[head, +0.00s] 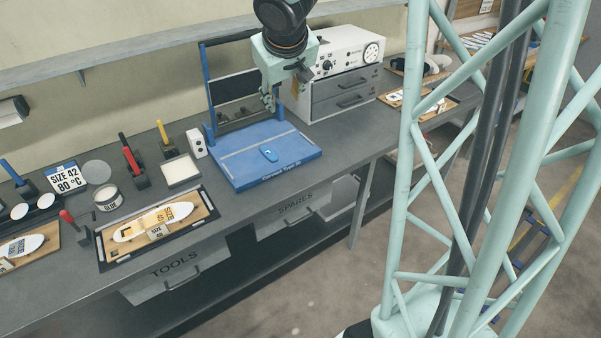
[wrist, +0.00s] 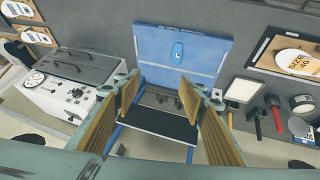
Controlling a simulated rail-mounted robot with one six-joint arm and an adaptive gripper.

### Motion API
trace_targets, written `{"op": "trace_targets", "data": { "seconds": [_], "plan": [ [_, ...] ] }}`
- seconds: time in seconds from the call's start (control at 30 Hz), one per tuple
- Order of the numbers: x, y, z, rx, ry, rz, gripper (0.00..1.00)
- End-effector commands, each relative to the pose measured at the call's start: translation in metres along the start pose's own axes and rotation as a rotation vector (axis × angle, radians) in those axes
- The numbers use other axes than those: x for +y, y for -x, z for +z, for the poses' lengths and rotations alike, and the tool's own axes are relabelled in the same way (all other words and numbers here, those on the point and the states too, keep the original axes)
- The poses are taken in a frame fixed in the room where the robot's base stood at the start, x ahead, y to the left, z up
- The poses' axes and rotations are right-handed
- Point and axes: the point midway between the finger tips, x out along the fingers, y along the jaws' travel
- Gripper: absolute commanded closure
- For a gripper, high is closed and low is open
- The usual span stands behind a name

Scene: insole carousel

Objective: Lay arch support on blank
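A small blue oval piece with a pale mark, which looks like the arch support (head: 269,153), lies on the blue plate (head: 240,172); it also shows in the wrist view (wrist: 178,50). A pale insole blank (head: 128,233) with printed lettering lies on a wooden board at the left; part of it shows at the right of the wrist view (wrist: 289,59). My gripper (head: 268,103) hangs above the rear part of the blue plate, near its upright frame. In the wrist view my gripper (wrist: 158,100) is open, its ridged fingers wide apart with nothing between them.
A blue upright frame (head: 207,85) stands at the plate's back. A white control box (head: 350,50) on grey drawers stands to its right.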

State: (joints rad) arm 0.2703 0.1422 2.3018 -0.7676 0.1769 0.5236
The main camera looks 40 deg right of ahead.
Motion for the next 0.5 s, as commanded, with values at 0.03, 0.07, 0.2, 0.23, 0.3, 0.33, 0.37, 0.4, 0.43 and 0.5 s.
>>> {"op": "trace_targets", "data": {
  "seconds": [0.03, 0.07, 0.2, 0.23, 0.3, 0.33, 0.37, 0.4, 0.43, 0.5],
  "plan": [
    [-0.001, 0.012, 0.002, 0.002, -0.001, 0.005, 0.62],
    [-0.001, 0.018, 0.004, -0.001, -0.003, 0.008, 0.62],
    [-0.004, 0.046, 0.014, -0.010, -0.008, 0.020, 0.62],
    [-0.005, 0.053, 0.016, -0.012, -0.009, 0.022, 0.62],
    [-0.007, 0.067, 0.022, -0.017, -0.013, 0.025, 0.62],
    [-0.007, 0.073, 0.025, -0.020, -0.014, 0.026, 0.62],
    [-0.009, 0.079, 0.028, -0.020, -0.014, 0.027, 0.62],
    [-0.010, 0.087, 0.032, -0.024, -0.017, 0.028, 0.62],
    [-0.011, 0.093, 0.034, -0.025, -0.018, 0.028, 0.62],
    [-0.014, 0.107, 0.042, -0.032, -0.020, 0.028, 0.62]
  ]
}}
